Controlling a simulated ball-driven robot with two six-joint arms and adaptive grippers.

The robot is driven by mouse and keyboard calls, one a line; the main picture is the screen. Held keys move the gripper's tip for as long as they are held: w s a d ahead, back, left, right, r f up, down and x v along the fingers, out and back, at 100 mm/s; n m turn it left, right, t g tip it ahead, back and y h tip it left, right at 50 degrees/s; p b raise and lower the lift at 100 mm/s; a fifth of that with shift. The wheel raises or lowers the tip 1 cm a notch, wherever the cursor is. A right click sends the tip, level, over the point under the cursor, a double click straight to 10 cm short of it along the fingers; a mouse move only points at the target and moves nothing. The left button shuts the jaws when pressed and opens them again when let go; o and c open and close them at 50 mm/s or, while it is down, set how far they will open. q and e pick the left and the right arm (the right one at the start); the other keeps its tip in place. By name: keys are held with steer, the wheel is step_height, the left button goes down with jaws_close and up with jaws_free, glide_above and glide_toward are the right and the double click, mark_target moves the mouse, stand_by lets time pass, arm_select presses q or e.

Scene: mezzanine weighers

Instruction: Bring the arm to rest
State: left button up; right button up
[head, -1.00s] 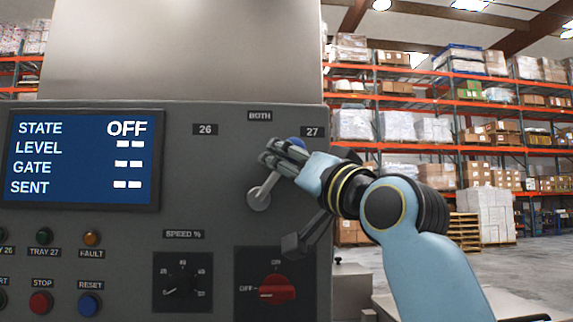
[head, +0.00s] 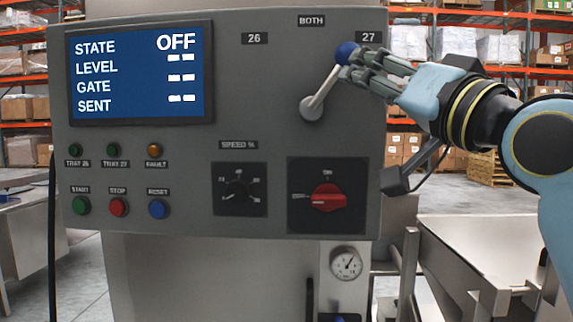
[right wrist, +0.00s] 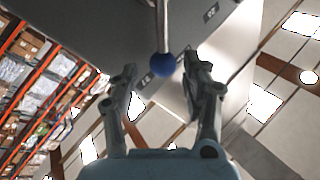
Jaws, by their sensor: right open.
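My right gripper (head: 366,66) is at the upper right of the grey control panel (head: 290,120) in the head view. It is beside the blue ball knob (head: 346,52) of the lever (head: 321,92), which leans up and right toward the 27 label (head: 369,38). In the right wrist view the fingers (right wrist: 158,82) are spread, and the blue knob (right wrist: 162,66) shows beyond and between the tips, with nothing held. Whether a finger touches the knob I cannot tell. My left gripper is out of view.
The screen (head: 140,72) reads STATE OFF. A red rotary switch (head: 328,197), a speed dial (head: 239,189) and several buttons sit below. Metal tables (head: 490,250) stand at the lower right, and pallet racks stand behind.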

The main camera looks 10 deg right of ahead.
steer(key=s+d+f+n+g+h, duration=0.15)
steer(key=f+g, duration=0.25)
steer(key=f, duration=0.8)
steer(key=s+d+f+g+h, duration=0.1)
steer(key=s+f+g+h, duration=0.2)
steer(key=f, duration=0.9)
steer(key=s+d+f+n+g+h, duration=0.1)
steer(key=s+d+f+n+g, duration=0.25)
steer(key=s+f+g, duration=1.2)
steer(key=s+d+f+t+b, duration=0.1)
steer(key=s+f+b, duration=0.15)
steer(key=f, duration=0.95)
steer(key=s+d+f+m+t+b, duration=0.1)
steer(key=s+f+b, duration=0.15)
steer(key=f, duration=0.95)
steer(key=s+d+f+t+b, duration=0.1)
steer(key=s+f+b, duration=0.15)
steer(key=f, duration=0.95)
steer(key=s+f+b, duration=0.3)
steer(key=s+f, duration=0.6)
steer(key=f, duration=0.2)
steer(key=s+d+f+b, duration=0.1)
steer(key=s+f+b, duration=0.2)
steer(key=s+f, duration=0.5)
step_height(320, 180, down, 4)
steer(key=shift+s+f+m+g, duration=0.1)
steer(key=shift+s+m+g, duration=0.2)
steer(key=shift+s+g, duration=0.15)
